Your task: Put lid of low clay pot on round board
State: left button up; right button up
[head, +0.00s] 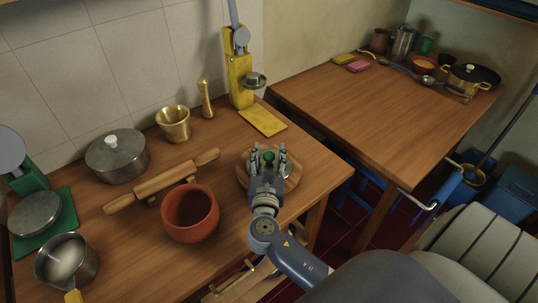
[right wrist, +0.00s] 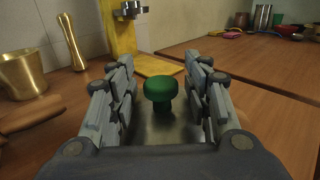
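The low clay pot (head: 190,213) is red-orange, stands on the left table and has no lid on it. The lid, metallic with a green knob (head: 268,157), is over the round wooden board (head: 294,180) near the table's right end. It seems to rest on the board, but my gripper hides most of it. My right gripper (head: 268,153) is around the knob, fingers apart. In the right wrist view the knob (right wrist: 161,92) stands between the fingers (right wrist: 160,85) with a gap on each side. My left gripper is out of view.
A rolling pin (head: 162,181), a metal pot with its lid (head: 117,155), a brass mortar (head: 173,123) and a yellow press (head: 240,75) stand left of and behind the board. A second table (head: 370,110) is at right, with a gap between the tables.

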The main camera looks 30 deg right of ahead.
jog(key=shift+r, duration=0.1)
jog(key=b+v, duration=0.1)
jog(key=v, duration=1)
jog(key=shift+s+a, duration=0.35)
jog(key=shift+s, duration=0.1)
